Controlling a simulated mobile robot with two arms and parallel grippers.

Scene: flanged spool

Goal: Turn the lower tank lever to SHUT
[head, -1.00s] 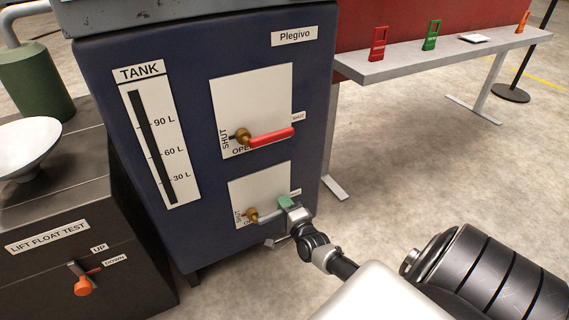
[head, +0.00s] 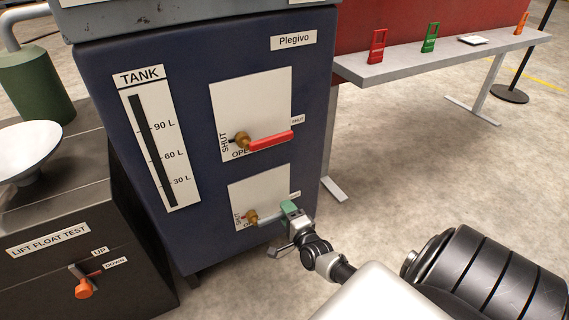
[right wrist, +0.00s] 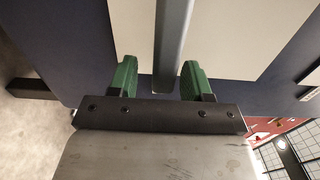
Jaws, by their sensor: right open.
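The lower tank lever (head: 270,217) is a grey bar on a brass pivot (head: 250,217), on the lower white panel (head: 258,187) of the blue tank cabinet. It points right and is nearly level. Small labels sit around it, partly covered and too small to read surely. My right gripper (head: 288,208) is at the lever's right end. In the right wrist view, its green fingers (right wrist: 157,78) are apart, with the lever (right wrist: 173,40) between them, closer to the right finger. My left gripper is not in view.
The upper red lever (head: 270,141) points right above the lower one. A tank gauge (head: 155,140) is left of the panels. A black float-test box (head: 60,200) with an orange-knobbed lever (head: 83,288) stands at left. A grey bench (head: 400,68) carries tags behind.

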